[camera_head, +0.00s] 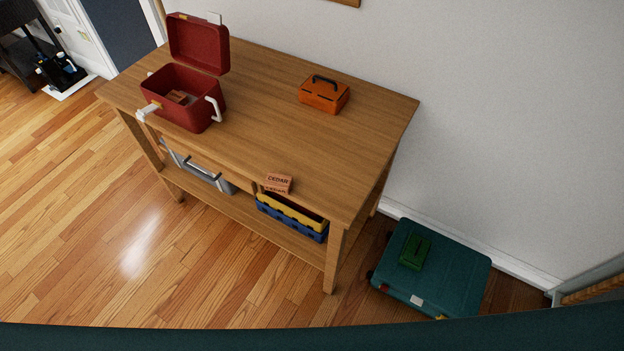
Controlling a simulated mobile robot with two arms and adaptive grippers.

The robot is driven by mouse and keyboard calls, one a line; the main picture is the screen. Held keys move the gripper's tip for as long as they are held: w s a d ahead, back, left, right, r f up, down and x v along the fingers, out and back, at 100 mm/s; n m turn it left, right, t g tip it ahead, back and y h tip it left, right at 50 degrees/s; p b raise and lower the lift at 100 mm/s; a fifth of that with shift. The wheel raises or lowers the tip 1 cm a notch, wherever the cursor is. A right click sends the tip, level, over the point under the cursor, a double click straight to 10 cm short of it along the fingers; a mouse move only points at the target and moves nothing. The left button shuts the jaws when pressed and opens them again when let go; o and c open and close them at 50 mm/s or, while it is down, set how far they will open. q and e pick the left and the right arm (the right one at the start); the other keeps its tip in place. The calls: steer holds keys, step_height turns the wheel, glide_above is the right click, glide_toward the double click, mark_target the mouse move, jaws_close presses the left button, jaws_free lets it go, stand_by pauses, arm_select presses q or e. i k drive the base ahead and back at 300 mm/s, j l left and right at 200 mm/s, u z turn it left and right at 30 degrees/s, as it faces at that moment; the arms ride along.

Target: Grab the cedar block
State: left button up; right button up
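The cedar block (279,181) is a small reddish-brown block with the word CEDAR in dark letters on its top and front faces. Neither of my grippers shows in the head view.
An open red box (190,117) with something brown inside stands at the table's left. An orange case (323,96) stands at the back right. Yellow and blue bins (292,214) and a grey case (205,173) are below. A teal case (440,270) lies on the floor.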

mark_target(274, 182)
steer(key=i+j+z, duration=0.15)
steer(key=j+z, duration=0.2)
steer(key=z, duration=0.15)
steer(key=j+z, duration=0.95)
steer(key=i+l, duration=0.05)
steer(key=l, duration=0.05)
